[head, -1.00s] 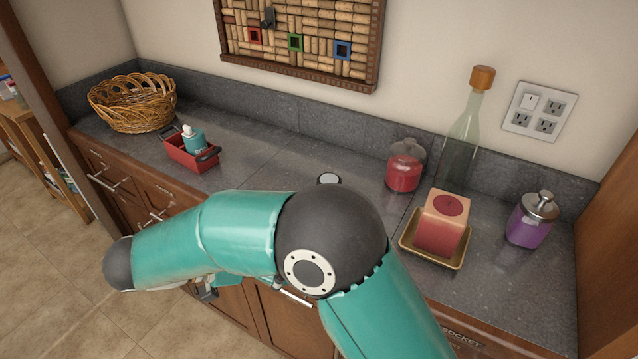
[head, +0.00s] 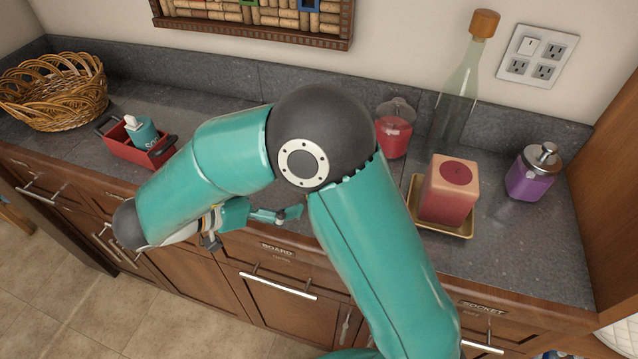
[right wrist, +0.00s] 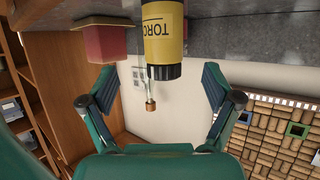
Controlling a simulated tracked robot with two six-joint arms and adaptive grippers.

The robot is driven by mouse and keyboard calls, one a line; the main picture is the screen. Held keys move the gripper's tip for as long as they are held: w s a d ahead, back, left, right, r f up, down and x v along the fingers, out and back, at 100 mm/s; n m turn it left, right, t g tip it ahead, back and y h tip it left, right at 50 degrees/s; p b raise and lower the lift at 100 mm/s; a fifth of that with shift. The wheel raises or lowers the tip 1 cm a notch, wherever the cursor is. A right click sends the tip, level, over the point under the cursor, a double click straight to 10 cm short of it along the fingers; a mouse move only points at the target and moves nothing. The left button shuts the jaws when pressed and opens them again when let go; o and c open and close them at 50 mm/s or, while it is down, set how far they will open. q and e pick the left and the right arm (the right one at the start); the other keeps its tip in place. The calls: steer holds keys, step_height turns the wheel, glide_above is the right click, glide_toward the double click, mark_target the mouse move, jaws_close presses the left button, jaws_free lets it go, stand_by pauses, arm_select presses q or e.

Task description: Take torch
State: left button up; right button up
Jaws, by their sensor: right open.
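The torch (right wrist: 160,40) shows in the right wrist view as a yellow cylinder with a black end and letters reading "TORC". That view is upside down, with the counter at the top. My right gripper (right wrist: 158,80) is open, its two fingers apart on either side of the torch's black end in the picture. I cannot tell how far the torch is from the fingers; no contact shows. In the head view my right gripper (head: 252,220) is partly behind my teal arm, at the counter's front edge. The torch is hidden there. My left gripper is out of view.
Drawers with handles lie below.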

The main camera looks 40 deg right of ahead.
steer(key=x, duration=0.2)
steer(key=shift+d+f, duration=0.1)
steer(key=shift+d, duration=0.3)
steer(key=shift+w+p+x, duration=0.15)
steer(key=shift+p+x, duration=0.05)
steer(key=shift+x, duration=1.1)
steer(key=shift+w+p+x, duration=0.15)
steer(key=shift+p+x, duration=0.05)
steer(key=shift+x, duration=1.15)
steer(key=shift+c, duration=0.2)
steer(key=c, duration=1.3)
